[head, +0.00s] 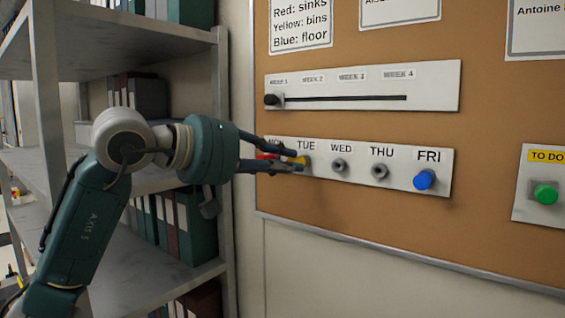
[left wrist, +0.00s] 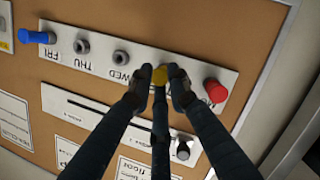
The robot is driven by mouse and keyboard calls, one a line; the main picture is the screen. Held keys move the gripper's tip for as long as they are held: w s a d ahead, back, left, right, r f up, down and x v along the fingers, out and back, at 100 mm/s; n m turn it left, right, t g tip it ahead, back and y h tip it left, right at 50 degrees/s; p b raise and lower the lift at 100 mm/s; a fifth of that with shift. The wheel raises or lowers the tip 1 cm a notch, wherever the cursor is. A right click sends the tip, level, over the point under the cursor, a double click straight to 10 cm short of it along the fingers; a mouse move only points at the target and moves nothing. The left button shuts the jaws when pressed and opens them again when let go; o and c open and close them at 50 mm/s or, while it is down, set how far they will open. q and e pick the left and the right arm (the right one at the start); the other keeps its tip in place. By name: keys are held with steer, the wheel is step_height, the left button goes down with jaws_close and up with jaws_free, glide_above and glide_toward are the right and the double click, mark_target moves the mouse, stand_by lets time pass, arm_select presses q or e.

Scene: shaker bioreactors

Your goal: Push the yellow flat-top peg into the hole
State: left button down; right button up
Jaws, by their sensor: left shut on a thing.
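The yellow peg (head: 296,159) is at the TUE place on the white weekday strip (head: 400,177), mostly covered by my fingers. In the left wrist view its round yellow end (left wrist: 178,76) shows between the fingertips. My left gripper (head: 298,165) reaches in from the left and is shut on the peg, close to the board; it also shows in the left wrist view (left wrist: 167,78). How deep the peg sits in the TUE hole is hidden. The empty WED hole (head: 339,165) and THU hole (head: 379,171) are to the right. My right gripper is not in view.
A red peg (left wrist: 215,91) stands at MON, close beside my fingers, and a blue peg (head: 424,179) at FRI. Above is a week slider (head: 272,100), its black knob at WEEK 1. A green button (head: 545,194) is at right. Metal shelves (head: 140,256) with binders stand at left.

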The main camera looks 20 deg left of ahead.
arm_select(q)
steer(key=c, duration=1.6)
jaws_free()
steer(key=shift+o, duration=0.2)
steer(key=v, duration=1.1)
steer(key=shift+s+a, duration=0.25)
steer(key=shift+s, duration=0.05)
steer(key=shift+d, duration=0.1)
